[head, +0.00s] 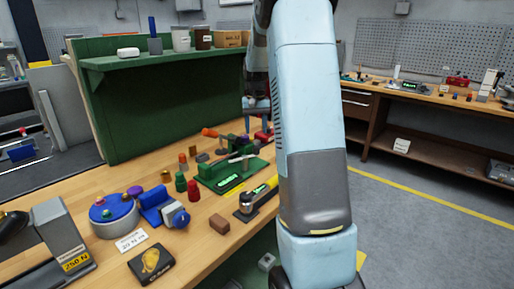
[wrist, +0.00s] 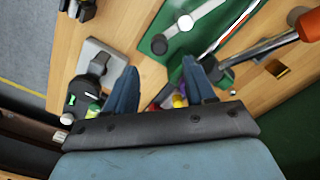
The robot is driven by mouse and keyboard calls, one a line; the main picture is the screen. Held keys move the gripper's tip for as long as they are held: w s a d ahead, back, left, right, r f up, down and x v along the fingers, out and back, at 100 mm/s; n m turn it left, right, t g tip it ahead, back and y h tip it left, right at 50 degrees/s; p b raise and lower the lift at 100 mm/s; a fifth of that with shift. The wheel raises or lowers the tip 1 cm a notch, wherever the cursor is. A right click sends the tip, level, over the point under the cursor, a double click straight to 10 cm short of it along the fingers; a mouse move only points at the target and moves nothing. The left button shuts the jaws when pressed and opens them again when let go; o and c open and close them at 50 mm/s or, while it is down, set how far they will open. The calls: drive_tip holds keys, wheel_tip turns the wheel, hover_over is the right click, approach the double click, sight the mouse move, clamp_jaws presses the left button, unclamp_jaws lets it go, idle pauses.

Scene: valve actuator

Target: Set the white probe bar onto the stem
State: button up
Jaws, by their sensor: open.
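The white probe bar (head: 243,157) lies slantwise on the green valve fixture (head: 222,187) on the wooden bench. I cannot make out the stem clearly. My gripper (wrist: 163,76) is open, its two blue fingers apart with nothing held between them. The bar is beyond the fingertips, not between them. In the head view my gripper (head: 257,104) is above the fixture, partly hidden by my arm.
A yellow-and-black tool (head: 255,199) lies in front of the fixture. An orange-handled tool (wrist: 270,44) lies at right in the wrist view. A green shelf panel (head: 150,110) stands behind.

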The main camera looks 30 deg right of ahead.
sight(256, 146)
wheel_tip(256, 146, down, 9)
drive_tip(key=shift+r, duration=0.15)
drive_tip(key=shift+c, duration=0.5)
clamp_jaws()
